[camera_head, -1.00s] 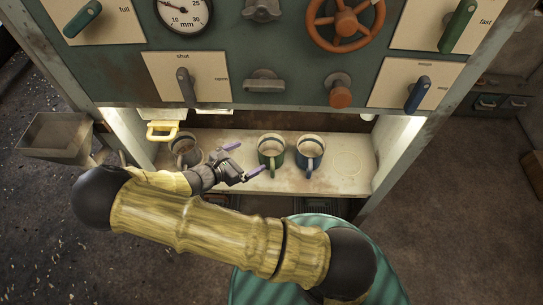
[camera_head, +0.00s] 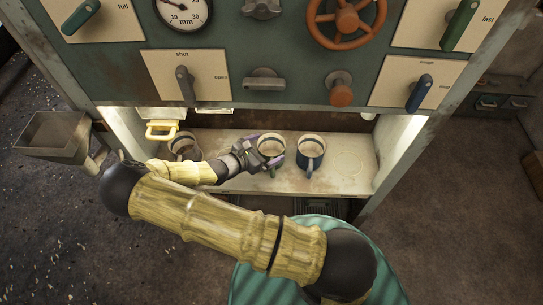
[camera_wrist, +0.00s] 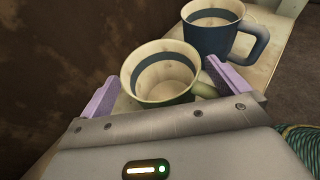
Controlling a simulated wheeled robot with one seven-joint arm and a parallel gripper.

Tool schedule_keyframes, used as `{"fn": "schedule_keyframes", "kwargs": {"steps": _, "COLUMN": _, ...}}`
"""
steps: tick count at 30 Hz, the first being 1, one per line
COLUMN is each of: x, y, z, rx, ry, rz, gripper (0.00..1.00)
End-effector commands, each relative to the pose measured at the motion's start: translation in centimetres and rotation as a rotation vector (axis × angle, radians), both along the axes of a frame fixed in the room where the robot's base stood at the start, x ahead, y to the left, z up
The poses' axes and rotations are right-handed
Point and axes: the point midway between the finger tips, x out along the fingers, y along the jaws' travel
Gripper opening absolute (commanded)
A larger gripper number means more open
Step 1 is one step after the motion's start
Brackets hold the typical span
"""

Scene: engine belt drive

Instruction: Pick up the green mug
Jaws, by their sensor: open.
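The green mug (camera_head: 271,148) stands upright on the shelf, in the middle of a row of three mugs. In the wrist view the green mug (camera_wrist: 160,75) shows its pale inside with a dark band, and its green handle points right. My gripper (camera_head: 262,152) is open at the left side of the green mug. In the wrist view my gripper's purple fingers (camera_wrist: 160,84) lie to the left and right of the mug, the right one close to its handle. I cannot tell whether either finger touches it.
A blue mug (camera_head: 310,152) stands close on the right, also behind the green one in the wrist view (camera_wrist: 211,32). A grey mug (camera_head: 184,146) stands on the left. The shelf (camera_head: 345,178) is clear at the right. The control panel (camera_head: 290,65) rises above.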

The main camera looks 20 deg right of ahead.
Motion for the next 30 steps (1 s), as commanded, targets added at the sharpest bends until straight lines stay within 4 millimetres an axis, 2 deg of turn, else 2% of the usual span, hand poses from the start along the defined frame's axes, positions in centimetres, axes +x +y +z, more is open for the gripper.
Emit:
{"fn": "schedule_keyframes", "kwargs": {"steps": 4, "x": 0.56, "y": -1.22, "z": -0.50, "rx": -0.001, "ry": 0.001, "rz": -0.001, "gripper": 1.00}}
{"fn": "schedule_keyframes", "kwargs": {"steps": 20, "x": 0.60, "y": -1.22, "z": -0.50, "rx": 0.001, "ry": 0.000, "rz": 0.000, "gripper": 1.00}}
{"fn": "schedule_keyframes", "kwargs": {"steps": 28, "x": 0.60, "y": -1.22, "z": -0.50, "rx": 0.001, "ry": 0.000, "rz": 0.000, "gripper": 0.47}}
{"fn": "schedule_keyframes", "kwargs": {"steps": 30, "x": 0.61, "y": -1.24, "z": -0.46, "rx": 0.001, "ry": 0.000, "rz": 0.000, "gripper": 0.46}}
